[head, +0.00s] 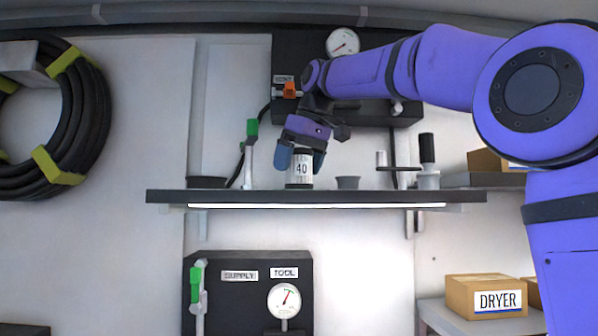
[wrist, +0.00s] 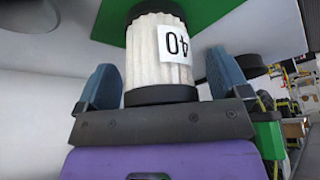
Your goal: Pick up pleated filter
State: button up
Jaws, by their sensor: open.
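The pleated filter (head: 301,169) is a white ribbed cylinder with dark end caps and a label reading 40. It stands upright on the dark shelf (head: 400,197) in the head view. My gripper (head: 301,157) reaches it from above and behind, with one blue finger on each side. In the wrist view the filter (wrist: 158,55) lies between the two blue fingertips of my gripper (wrist: 158,72). A gap shows at the left finger; the right finger is very near the filter. The jaws are open, and contact cannot be told.
Low dark cup (head: 207,182) sits at the shelf's left. A black-handled part (head: 427,160) is at the right. A gauge panel (head: 290,60) hangs behind.

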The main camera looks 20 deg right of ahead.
jog(key=c, duration=1)
jog(key=shift+r, duration=0.1)
jog(key=shift+r, duration=1.6)
jog(key=shift+s+d+r, duration=0.15)
jog(key=shift+s+d, duration=0.05)
jog(key=shift+s, duration=0.05)
jog(key=s+d, duration=0.2)
jog(key=s, duration=0.2)
jog(key=s+d+r, duration=0.1)
jog(key=s+d, duration=0.2)
jog(key=s, duration=0.1)
jog(key=s+d, duration=0.3)
jog(key=s, duration=0.2)
jog(key=shift+d+r, duration=0.2)
